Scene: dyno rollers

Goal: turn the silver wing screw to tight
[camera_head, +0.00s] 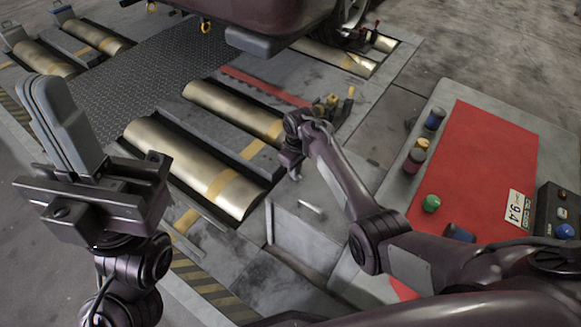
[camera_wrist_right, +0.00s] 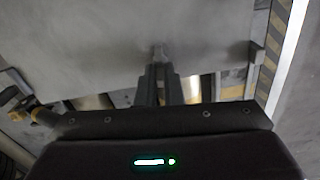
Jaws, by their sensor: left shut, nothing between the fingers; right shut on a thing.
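The silver wing screw (camera_wrist_right: 160,51) shows as a small grey piece at the fingertips of my right gripper (camera_wrist_right: 160,70) in the right wrist view, against a flat grey surface. My right gripper is shut on it; the fingers cover much of the screw, and I cannot tell its turn angle. In the head view my right gripper (camera_head: 294,172) is at the grey plate beside the rollers, and the screw is hidden or too small to tell. My left gripper (camera_head: 62,115) is shut and empty, raised at the left with its fingers pointing up.
Brass rollers (camera_head: 195,165) lie in the floor frame left of my right gripper. A short silver bar (camera_head: 311,206) lies just below it. A bench with a red mat (camera_head: 475,165) and several coloured knobs stands at the right. A dark vehicle (camera_head: 265,12) overhangs the top.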

